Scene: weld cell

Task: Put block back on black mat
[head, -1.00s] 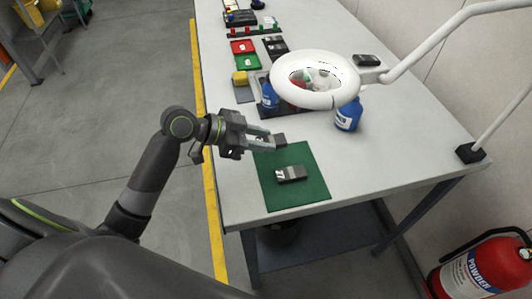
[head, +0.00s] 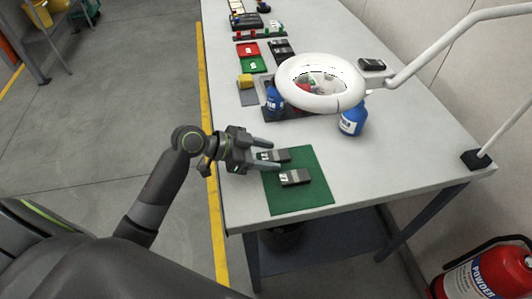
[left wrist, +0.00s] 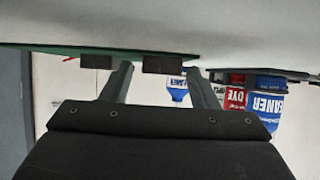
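A dark grey block (head: 273,156) with a pale label lies at the far left corner of the green mat (head: 300,203), apparently resting on it. A second, similar block (head: 295,178) lies near the mat's middle. My left gripper (head: 269,155) is at the mat's left edge, its fingers apart on either side of the first block. In the left wrist view, the scene is upside down; one block (left wrist: 163,65) shows between the open fingertips and another (left wrist: 95,62) to the left. Black trays with dark items (head: 281,46) stand farther back. My right gripper is out of view.
A white ring lamp (head: 290,96) hangs over a dark tray with blue bottles; another blue bottle (head: 352,119) stands to its right. A grey mat (head: 247,98) with a yellow block lies behind. The table right of the green mat is clear.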

